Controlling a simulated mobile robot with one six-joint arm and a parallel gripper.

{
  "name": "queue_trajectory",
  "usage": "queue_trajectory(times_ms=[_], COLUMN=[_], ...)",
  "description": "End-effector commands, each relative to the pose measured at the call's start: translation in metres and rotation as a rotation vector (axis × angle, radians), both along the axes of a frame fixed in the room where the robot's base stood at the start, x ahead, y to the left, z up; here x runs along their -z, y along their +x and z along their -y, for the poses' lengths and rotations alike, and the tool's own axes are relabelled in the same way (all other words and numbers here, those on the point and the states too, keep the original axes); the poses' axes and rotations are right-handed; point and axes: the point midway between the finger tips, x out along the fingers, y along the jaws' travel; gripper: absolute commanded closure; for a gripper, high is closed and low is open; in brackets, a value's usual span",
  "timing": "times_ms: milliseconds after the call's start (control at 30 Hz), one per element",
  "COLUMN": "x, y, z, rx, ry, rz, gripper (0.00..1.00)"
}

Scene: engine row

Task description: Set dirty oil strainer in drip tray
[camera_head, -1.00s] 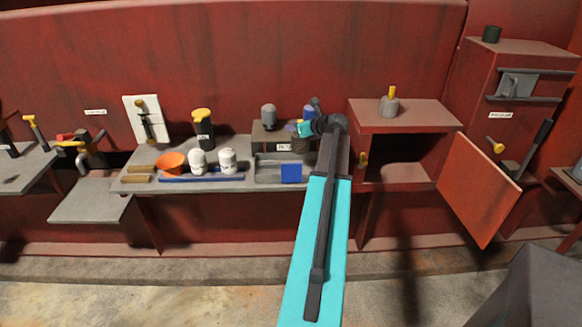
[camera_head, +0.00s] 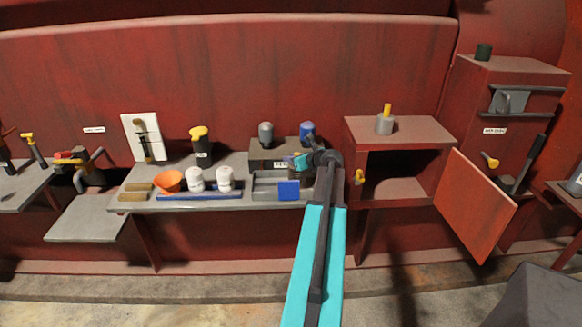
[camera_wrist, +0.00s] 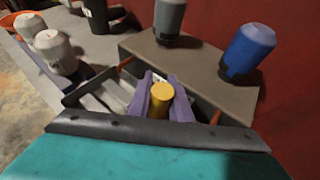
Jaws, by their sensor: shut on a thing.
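My gripper (camera_head: 298,162) is in front of the brown block on the bench, above the right part of the grey drip tray (camera_head: 262,190). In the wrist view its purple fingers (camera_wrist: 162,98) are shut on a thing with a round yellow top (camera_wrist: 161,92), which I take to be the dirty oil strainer. The lower part of this thing is hidden, so I cannot tell whether it touches the tray floor. The tray's grey wall also shows in the wrist view (camera_wrist: 78,98). A blue square plate (camera_head: 289,190) is at the tray's front right.
The brown block (camera_head: 258,153) behind the tray bears a grey cup (camera_head: 266,134) and a blue cup (camera_head: 307,132). White canisters (camera_head: 226,178) and an orange bowl (camera_head: 168,181) stand left. An open-doored cabinet (camera_head: 398,186) stands right.

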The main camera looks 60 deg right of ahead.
Motion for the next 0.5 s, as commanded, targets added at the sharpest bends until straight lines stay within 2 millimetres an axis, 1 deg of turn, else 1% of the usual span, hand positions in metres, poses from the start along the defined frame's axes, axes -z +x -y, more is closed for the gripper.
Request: queue_trajectory(times_ms=[167, 400, 500], x=[0.009, 0.032, 0.036], y=[0.000, 0.001, 0.001], z=[0.000, 0.000, 0.000], rx=[0.000, 0.000, 0.000], ry=[0.002, 0.002, 0.001], rz=[0.000, 0.000, 0.000], gripper=[1.00, 1.00, 1.00])
